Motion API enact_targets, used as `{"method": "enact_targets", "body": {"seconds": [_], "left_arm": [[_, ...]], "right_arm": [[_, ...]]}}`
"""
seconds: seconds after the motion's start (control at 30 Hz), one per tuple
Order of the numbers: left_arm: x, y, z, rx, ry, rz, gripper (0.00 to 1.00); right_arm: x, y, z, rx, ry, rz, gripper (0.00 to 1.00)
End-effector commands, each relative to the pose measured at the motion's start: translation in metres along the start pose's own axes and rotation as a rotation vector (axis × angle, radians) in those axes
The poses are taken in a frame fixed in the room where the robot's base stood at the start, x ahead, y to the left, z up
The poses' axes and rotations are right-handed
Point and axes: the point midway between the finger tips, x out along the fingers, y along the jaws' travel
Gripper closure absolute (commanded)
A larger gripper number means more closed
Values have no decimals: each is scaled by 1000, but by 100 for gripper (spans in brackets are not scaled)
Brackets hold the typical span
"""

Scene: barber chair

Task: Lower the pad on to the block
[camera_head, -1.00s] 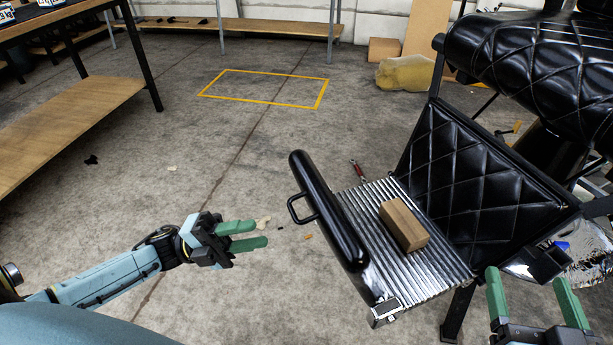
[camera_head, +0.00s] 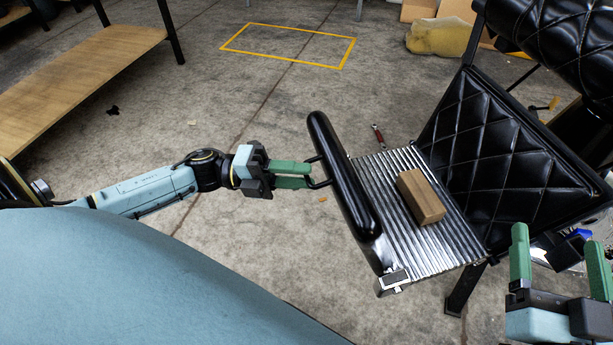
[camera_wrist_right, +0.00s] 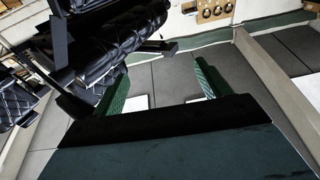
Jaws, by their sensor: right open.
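The black padded bar (camera_head: 345,190), which I take as the pad, stands raised along the left side of the ribbed metal plate (camera_head: 450,240), tilted and clear of the block. A thin black handle loop (camera_head: 319,184) sticks out from its left side. The wooden block (camera_head: 421,196) lies on the plate, right of the pad. My left gripper (camera_head: 310,176) is at the handle, its two green fingers apart; whether they touch the loop I cannot tell. My right gripper (camera_head: 560,250) is open and empty at the lower right; its fingers show in the right wrist view (camera_wrist_right: 160,85).
The black quilted leather chair (camera_head: 490,150) stands right of and behind the plate. A red-handled tool (camera_head: 378,136) lies on the floor behind the pad. A wooden shelf (camera_head: 85,65) stands at the far left. The floor between shelf and chair is mostly clear.

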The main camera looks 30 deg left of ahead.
Motion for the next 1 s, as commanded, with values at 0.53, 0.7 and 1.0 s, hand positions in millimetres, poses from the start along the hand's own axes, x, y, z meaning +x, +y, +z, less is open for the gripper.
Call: {"method": "enact_targets", "body": {"seconds": [0.53, 0.7, 1.0], "left_arm": [[18, 0, 0, 0, 0, -1, 75], [18, 0, 0, -1, -1, 0, 97], [17, 3, -1, -4, -2, 6, 100]], "right_arm": [[0, -3, -15, 4, 89, -6, 24], [0, -3, -15, 3, 89, -6, 24], [0, -2, -15, 3, 88, -6, 24]]}}
